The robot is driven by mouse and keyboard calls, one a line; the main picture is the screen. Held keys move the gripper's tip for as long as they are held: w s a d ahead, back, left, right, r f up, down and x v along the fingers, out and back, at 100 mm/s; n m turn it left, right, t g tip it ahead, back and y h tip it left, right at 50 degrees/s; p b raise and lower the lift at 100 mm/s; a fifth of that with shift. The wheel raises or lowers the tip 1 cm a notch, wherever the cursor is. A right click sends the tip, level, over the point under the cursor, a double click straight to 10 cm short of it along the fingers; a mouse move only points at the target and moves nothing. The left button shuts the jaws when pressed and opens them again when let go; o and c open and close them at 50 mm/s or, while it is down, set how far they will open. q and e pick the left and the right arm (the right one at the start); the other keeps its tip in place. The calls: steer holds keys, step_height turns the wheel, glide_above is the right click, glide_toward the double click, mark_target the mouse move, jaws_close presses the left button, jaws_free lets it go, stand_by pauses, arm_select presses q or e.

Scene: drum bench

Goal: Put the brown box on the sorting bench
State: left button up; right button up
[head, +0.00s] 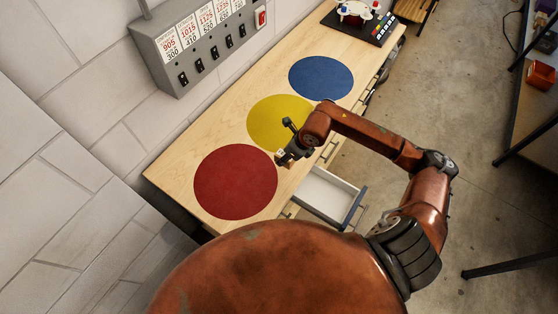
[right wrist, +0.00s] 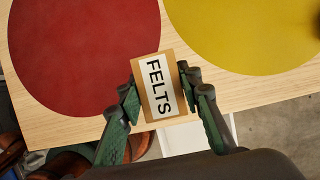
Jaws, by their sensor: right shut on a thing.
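The brown box (right wrist: 161,88) has a white label reading FELTS. My right gripper (right wrist: 166,92) is shut on it, with a finger on either side, in the right wrist view. In the head view my right gripper (head: 288,147) is over the front edge of the wooden sorting bench (head: 172,172), between the red and yellow circles. The box (head: 283,157) shows there only as a small tan patch. The gap between box and bench top cannot be judged. My left gripper is not in view.
The bench carries a red circle (head: 235,183), a yellow circle (head: 278,118) and a blue circle (head: 321,77), all bare where visible. An open white drawer (head: 325,193) juts out below the front edge. A grey switch panel (head: 200,50) hangs behind. A device (head: 358,18) stands at the far end.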

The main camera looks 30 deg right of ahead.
steer(key=shift+w+a+f, duration=0.4)
steer(key=shift+f, duration=0.25)
steer(key=shift+w+a+f, duration=0.35)
steer(key=shift+a+f, duration=0.05)
steer(key=shift+f, duration=0.2)
steer(key=shift+w+f+p, duration=0.1)
steer(key=shift+f+p, duration=0.35)
steer(key=shift+f, duration=1.25)
steer(key=shift+f, duration=0.15)
steer(key=o, duration=1.2)
steer(key=b+v, duration=0.1)
steer(key=v, duration=1.1)
